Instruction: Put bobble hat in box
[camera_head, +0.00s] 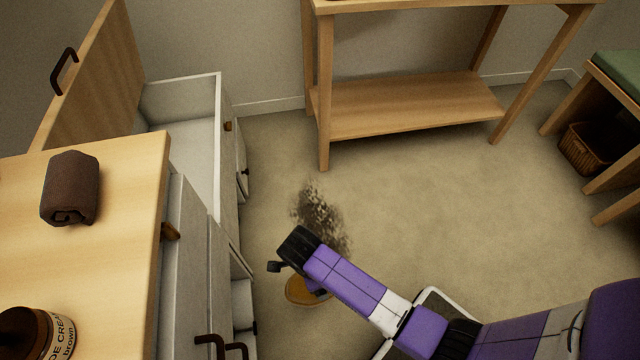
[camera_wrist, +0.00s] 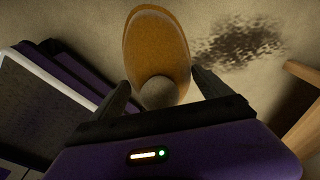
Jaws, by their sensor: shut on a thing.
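The bobble hat (camera_head: 306,291) is mustard-orange and shows below the end of my arm in the head view, partly covered by it. In the wrist view the hat (camera_wrist: 157,45) is a long oval with a grey round bobble (camera_wrist: 158,93) between the fingers. My gripper (camera_wrist: 163,86) is shut on the hat at its bobble end. In the head view my gripper (camera_head: 291,268) is over the floor, right of the cabinet. I cannot tell whether the hat touches the floor. I see no clear box in either view.
A white open compartment (camera_head: 187,150) stands behind the wooden top (camera_head: 110,245), which carries a brown roll (camera_head: 72,188) and a jar (camera_head: 38,335). A dark smudge (camera_head: 320,218) marks the floor. A wooden shelf table (camera_head: 410,105) and wicker basket (camera_head: 586,150) stand beyond. Mid-floor is clear.

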